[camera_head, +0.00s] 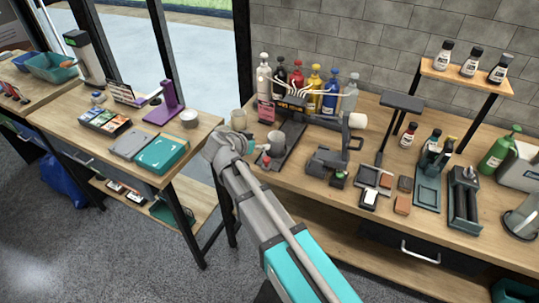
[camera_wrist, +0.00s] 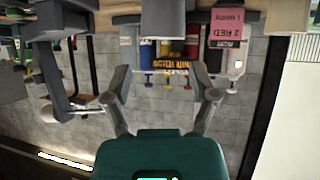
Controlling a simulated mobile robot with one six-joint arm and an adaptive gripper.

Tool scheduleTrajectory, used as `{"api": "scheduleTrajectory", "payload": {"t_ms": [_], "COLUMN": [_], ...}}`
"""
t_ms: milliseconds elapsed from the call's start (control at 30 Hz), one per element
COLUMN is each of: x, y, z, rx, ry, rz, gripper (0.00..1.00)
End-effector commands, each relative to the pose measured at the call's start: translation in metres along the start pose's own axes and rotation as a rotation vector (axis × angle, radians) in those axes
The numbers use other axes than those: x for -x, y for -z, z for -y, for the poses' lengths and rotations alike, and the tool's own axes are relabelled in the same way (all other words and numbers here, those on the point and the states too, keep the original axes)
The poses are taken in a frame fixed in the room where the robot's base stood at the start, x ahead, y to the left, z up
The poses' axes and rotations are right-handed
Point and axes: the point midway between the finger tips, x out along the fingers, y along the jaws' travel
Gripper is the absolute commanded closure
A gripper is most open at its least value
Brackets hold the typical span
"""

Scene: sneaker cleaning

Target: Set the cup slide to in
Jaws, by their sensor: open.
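The paint dispenser stands on the right workbench, with a dark slide base (camera_head: 284,150) running out from under its nozzles. A grey cup (camera_head: 276,143) stands on or right by the slide; I cannot tell which. A grey cylinder, likely a cup (camera_wrist: 163,18), shows at the top of the wrist view, just beyond my fingers. In the head view my arm end is just left of the slide, and my fingers are mostly hidden.
Several coloured bottles (camera_head: 314,90) stand behind the nozzles, with a pink card (camera_head: 265,109) at the left. A dark clamp-like device (camera_head: 330,165) and a black stand (camera_head: 400,103) are to the right. A gap separates the benches.

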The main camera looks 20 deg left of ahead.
Motion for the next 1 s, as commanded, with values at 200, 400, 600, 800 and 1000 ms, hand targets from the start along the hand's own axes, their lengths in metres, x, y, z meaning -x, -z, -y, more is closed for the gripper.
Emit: {"api": "scheduleTrajectory", "payload": {"t_ms": [200,400,600,800,1000], "x": [-0.006,-0.011,-0.009,-0.001,0.009], "y": [0.013,0.023,0.033,0.048,0.061], "z": [-0.006,-0.013,-0.017,-0.019,-0.018], "rx": [0.137,0.326,0.515,0.689,0.814], "ry": [-0.025,-0.001,0.099,0.268,0.447], "rz": [0.155,0.37,0.584,0.768,0.881], "gripper": [0.27,0.27,0.27,0.27,0.27]}}
